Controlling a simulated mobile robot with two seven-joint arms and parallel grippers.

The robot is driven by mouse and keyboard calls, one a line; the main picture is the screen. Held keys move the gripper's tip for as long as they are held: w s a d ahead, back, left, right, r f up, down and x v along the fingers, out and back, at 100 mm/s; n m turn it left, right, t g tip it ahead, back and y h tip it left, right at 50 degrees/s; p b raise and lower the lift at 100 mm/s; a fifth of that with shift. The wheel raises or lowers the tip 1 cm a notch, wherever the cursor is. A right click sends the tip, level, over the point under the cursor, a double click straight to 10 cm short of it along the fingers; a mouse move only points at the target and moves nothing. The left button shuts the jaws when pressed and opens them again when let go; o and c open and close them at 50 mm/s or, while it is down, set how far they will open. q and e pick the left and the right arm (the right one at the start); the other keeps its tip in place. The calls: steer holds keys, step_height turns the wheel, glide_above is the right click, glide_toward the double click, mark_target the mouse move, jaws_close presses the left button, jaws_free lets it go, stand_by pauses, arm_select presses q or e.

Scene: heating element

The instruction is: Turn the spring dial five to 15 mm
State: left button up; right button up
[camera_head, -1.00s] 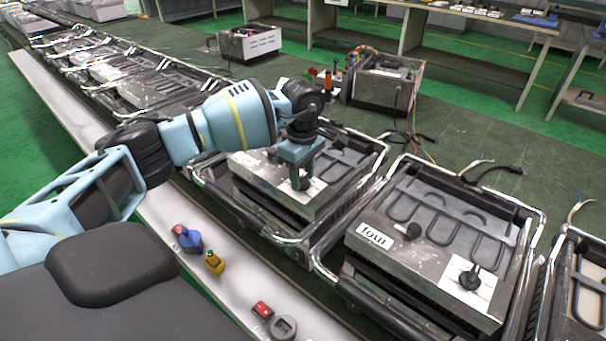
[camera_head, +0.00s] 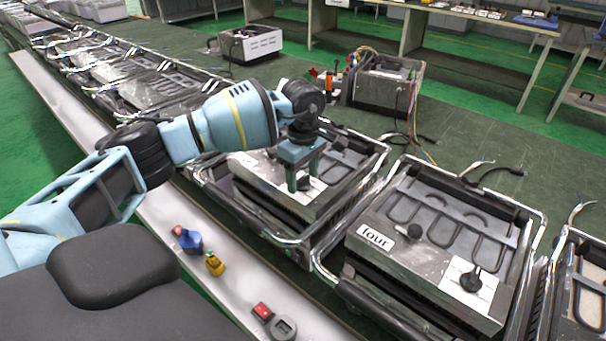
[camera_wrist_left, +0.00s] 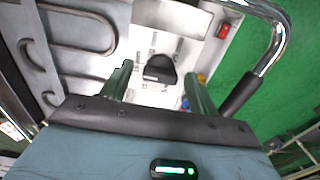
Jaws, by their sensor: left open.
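My left gripper (camera_head: 302,184) is open and points down over the front panel of the heating unit (camera_head: 258,171) left of the one labelled "four". In the left wrist view, a black dial knob (camera_wrist_left: 159,68) sits on a white scale plate (camera_wrist_left: 150,92), between the two spread fingers and seemingly not gripped. The marks around it are too small to read. In the head view the gripper largely hides this knob, and I cannot read this unit's label. My right gripper is not in view.
The neighbouring unit with the "four" label (camera_head: 376,239) has its own black dial (camera_head: 471,279). Chrome rails (camera_head: 290,240) surround the units. A blue switch (camera_head: 187,239), yellow switch (camera_head: 214,263) and red switch (camera_head: 263,312) lie on the white ledge (camera_head: 225,292).

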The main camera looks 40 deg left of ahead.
mark_target(303, 177)
arm_select(q)
steer(key=shift+r, duration=3.9)
